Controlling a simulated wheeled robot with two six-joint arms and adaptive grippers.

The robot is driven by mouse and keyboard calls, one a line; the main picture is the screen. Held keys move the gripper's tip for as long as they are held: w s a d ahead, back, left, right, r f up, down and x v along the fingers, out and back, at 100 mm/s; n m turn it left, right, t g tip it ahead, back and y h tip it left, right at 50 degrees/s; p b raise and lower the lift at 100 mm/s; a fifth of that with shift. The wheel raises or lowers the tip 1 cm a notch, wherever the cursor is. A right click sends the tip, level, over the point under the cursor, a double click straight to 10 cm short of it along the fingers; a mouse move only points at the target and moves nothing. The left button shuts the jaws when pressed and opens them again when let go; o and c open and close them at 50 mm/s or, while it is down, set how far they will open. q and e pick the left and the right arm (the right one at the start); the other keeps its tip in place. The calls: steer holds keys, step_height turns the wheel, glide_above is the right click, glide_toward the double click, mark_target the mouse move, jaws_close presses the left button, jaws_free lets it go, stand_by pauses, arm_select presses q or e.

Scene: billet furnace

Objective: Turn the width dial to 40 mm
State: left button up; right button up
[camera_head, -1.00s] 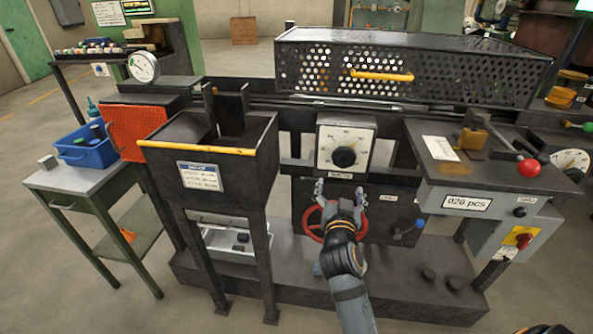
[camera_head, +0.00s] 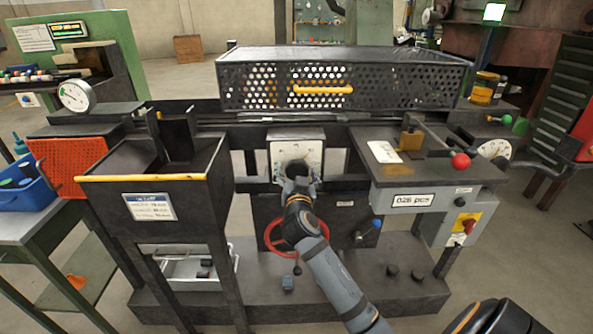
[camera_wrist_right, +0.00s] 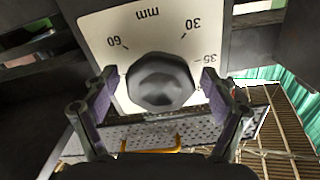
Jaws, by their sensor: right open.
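The width dial is a white plate (camera_head: 285,153) with a dark round knob, on the front of the machine below the perforated cover. In the right wrist view the knob (camera_wrist_right: 160,82) is large, on a plate marked 60, mm, 30 and 35. The knob's pointer cannot be made out, so its setting is unclear. My right gripper (camera_wrist_right: 159,84) is open, with one finger on each side of the knob and visible gaps to it. In the head view my right gripper (camera_head: 297,184) covers the lower part of the dial. My left gripper is not in view.
A red handwheel (camera_head: 272,236) sits below the dial. A dark hopper with a yellow edge (camera_head: 150,178) stands at left. A grey counter box (camera_head: 410,200) juts out at right. The perforated cover with a yellow handle (camera_head: 323,90) lies above.

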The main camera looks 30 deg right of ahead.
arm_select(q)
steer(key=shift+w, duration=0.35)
arm_select(e)
steer(key=c, duration=1.2)
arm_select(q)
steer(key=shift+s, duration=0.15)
arm_select(e)
steer(key=shift+o, duration=0.2)
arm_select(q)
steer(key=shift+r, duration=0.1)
arm_select(e)
steer(key=n+p, duration=0.1)
steer(key=n, duration=0.3)
steer(key=shift+p, duration=0.35)
steer(key=n+p, duration=0.2)
steer(key=n, duration=0.3)
steer(key=shift+d+r, duration=0.1)
steer(key=n+p, duration=0.2)
steer(key=n, duration=0.2)
steer(key=shift+n, duration=0.3)
arm_select(q)
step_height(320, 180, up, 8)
steer(key=p, duration=0.2)
arm_select(e)
steer(key=shift+n, duration=2.1)
